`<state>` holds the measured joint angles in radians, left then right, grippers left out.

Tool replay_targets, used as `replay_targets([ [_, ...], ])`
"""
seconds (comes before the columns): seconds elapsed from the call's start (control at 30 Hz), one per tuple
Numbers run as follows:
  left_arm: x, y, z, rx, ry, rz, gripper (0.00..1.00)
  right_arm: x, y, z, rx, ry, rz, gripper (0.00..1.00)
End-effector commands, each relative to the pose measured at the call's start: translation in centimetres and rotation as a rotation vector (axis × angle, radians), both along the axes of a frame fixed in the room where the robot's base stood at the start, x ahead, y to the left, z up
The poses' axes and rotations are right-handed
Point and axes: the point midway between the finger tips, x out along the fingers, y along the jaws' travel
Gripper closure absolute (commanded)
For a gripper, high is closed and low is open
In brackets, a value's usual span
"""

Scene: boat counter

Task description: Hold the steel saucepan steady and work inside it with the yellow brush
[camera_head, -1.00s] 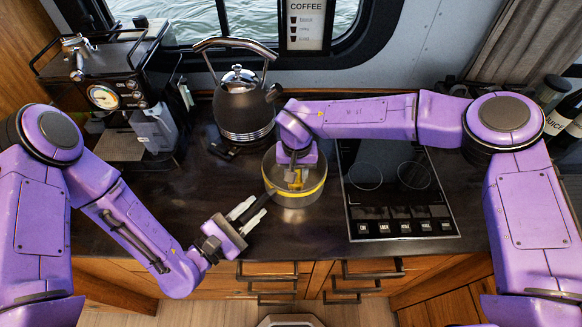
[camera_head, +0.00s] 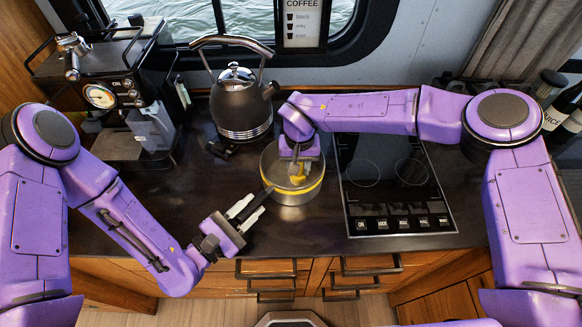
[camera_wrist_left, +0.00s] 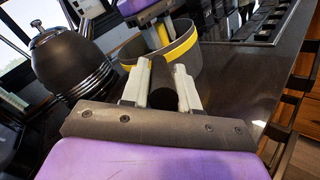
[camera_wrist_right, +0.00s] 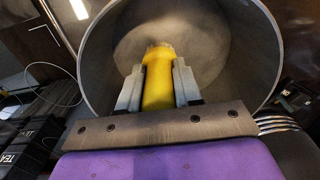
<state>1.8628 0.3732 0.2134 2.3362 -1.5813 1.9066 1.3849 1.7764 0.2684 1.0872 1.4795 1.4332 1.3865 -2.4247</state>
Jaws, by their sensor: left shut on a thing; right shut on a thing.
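The steel saucepan (camera_head: 292,192) stands on the dark counter, left of the hob, with a yellow band around its side. My left gripper (camera_head: 255,206) is shut on the saucepan's black handle (camera_wrist_left: 189,90), which points toward the front left. My right gripper (camera_wrist_right: 158,82) reaches down into the saucepan from above. It is shut on the yellow brush (camera_wrist_right: 158,80), whose far end points at the pan's inner floor. Whether the brush tip touches the floor I cannot tell. In the head view the right gripper and arm partly hide the brush (camera_head: 298,172).
A black kettle (camera_head: 240,105) stands close behind and left of the saucepan. The hob (camera_head: 390,190) with its row of knobs lies to the right. A coffee machine (camera_head: 115,90) is at the back left. Bottles (camera_head: 565,110) stand at the far right. The counter's front edge is near my left gripper.

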Motion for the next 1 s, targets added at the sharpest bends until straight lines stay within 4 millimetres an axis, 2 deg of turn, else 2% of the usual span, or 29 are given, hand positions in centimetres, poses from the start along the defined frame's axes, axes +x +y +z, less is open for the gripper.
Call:
replay_targets([
  [0.2,0.0,0.0,0.0,-0.001,-0.001,-0.002,1.0,0.3,1.4,0.0,-0.001,0.0,0.002,1.0],
  [0.57,0.0,0.0,0.0,-0.001,-0.001,-0.002,1.0,0.3,1.6,0.2,0.0,-0.001,0.001,1.0],
  [1.0,0.0,0.0,0.0,-0.001,-0.001,-0.002,1.0,0.3,1.6,4.4,0.001,-0.002,0.001,1.0],
])
